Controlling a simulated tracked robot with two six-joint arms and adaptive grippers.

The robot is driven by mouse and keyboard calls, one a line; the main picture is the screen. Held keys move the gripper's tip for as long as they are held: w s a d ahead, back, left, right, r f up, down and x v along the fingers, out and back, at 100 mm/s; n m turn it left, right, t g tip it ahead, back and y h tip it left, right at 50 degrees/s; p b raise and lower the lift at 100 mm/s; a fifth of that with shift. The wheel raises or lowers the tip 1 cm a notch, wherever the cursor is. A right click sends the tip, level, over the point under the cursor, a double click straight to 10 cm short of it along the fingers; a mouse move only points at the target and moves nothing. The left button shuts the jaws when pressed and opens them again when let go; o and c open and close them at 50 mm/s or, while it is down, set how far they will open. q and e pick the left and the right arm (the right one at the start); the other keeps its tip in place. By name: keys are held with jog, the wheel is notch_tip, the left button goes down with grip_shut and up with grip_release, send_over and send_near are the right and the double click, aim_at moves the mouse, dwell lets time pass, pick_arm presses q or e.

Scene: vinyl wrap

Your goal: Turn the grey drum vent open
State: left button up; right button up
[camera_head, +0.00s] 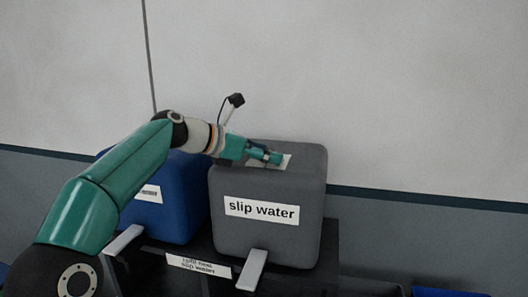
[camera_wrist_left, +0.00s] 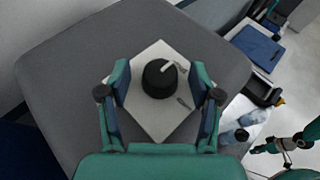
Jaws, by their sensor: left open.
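The grey drum (camera_head: 262,232), labelled "slip water", stands upright on a dark stand. Its vent (camera_wrist_left: 158,80) is a round black knob on a pale square plate (camera_wrist_left: 160,125) on the drum's top, seen in the left wrist view. A white pointer on the knob points to the upper right, towards a mark on the plate; another small mark lies lower right. My left gripper (camera_head: 276,158) is over the drum top, its open fingers on either side of the knob, apart from it. In the head view it hides the knob. My right gripper (camera_wrist_left: 257,149) shows small at the lower right of the wrist view; its jaws are unclear.
A blue drum (camera_head: 172,215) stands close to the left of the grey one, partly behind my left arm. Two pale levers (camera_head: 252,270) stick out at the stand's front. A wall (camera_head: 400,100) rises behind. Clear bottles (camera_wrist_left: 246,120) lie beyond the drum in the wrist view.

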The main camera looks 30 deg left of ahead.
pick_arm(q)
jog(key=c, duration=1.1)
jog(key=shift+w+a+r+m+g+h+p, duration=0.1)
jog(key=shift+r+m+g+h+p, duration=0.1)
jog(key=shift+m+g+h, duration=0.3)
jog(key=shift+w+a+r+m+g+h+p, duration=0.1)
jog(key=shift+m+g+h+p, duration=0.1)
jog(key=shift+m+h, duration=0.45)
jog(key=shift+s+d+f+m+g+h, duration=0.1)
jog(key=shift+s+f+m+g+h, duration=0.05)
jog(key=shift+m+g+h, duration=0.2)
jog(key=o, duration=1.1)
jog(key=shift+f, duration=0.1)
